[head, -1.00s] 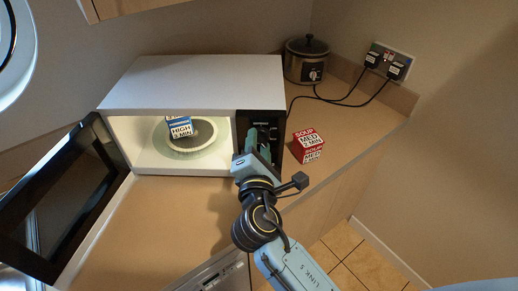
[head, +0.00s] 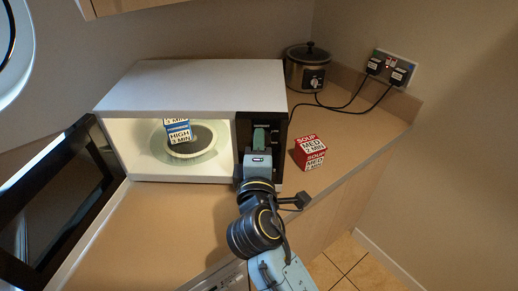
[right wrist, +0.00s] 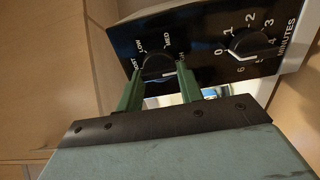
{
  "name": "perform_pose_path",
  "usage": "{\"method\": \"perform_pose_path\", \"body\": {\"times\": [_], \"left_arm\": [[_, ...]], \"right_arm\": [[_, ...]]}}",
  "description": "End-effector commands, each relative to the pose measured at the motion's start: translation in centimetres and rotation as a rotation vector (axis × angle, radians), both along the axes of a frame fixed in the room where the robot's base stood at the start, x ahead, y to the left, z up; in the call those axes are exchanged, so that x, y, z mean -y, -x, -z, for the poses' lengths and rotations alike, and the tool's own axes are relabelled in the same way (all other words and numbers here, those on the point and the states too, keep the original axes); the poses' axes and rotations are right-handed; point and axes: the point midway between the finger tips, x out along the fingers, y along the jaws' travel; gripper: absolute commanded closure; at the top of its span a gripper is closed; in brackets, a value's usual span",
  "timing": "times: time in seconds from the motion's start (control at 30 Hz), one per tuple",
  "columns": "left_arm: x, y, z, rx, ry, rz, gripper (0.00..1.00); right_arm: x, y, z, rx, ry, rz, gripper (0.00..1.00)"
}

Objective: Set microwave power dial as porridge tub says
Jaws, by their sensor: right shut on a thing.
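The blue and white tub (head: 178,131) stands on the turntable inside the open microwave (head: 190,82). Its front reads HIGH and a minute figure that is hard to read; its name is not legible. My right gripper (head: 260,137) is at the microwave's black control panel (right wrist: 205,40). In the right wrist view its green fingers are shut on the power dial (right wrist: 157,64), one on each side. LOW and MED show around this dial; the label by the right finger is mostly hidden. A pale mark on the dial lies toward that right finger. My left gripper is out of view.
The minutes dial (right wrist: 250,43) is beside the power dial. A red soup box (head: 309,152) reading MED 2 MIN stands right of the microwave. A slow cooker (head: 307,68) and plugged cables are behind. The open door (head: 50,200) hangs left; the counter in front is clear.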

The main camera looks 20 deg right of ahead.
Motion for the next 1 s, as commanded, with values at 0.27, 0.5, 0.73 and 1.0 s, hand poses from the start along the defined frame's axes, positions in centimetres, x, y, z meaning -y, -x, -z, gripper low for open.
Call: {"method": "perform_pose_path", "body": {"times": [0.27, 0.5, 0.73, 1.0], "left_arm": [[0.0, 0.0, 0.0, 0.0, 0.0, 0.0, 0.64], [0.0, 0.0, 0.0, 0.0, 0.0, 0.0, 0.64], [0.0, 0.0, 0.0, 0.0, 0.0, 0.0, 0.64], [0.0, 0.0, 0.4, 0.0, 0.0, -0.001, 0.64]], "right_arm": [[0.0, 0.0, 0.0, 0.001, -0.01, 0.0, 0.86], [0.0, 0.0, 0.0, 0.001, -0.009, 0.0, 0.5], [0.0, 0.0, 0.0, 0.002, -0.008, 0.0, 0.41], [-0.5, 1.5, 0.2, 0.0, -0.009, 0.0, 0.41]]}}
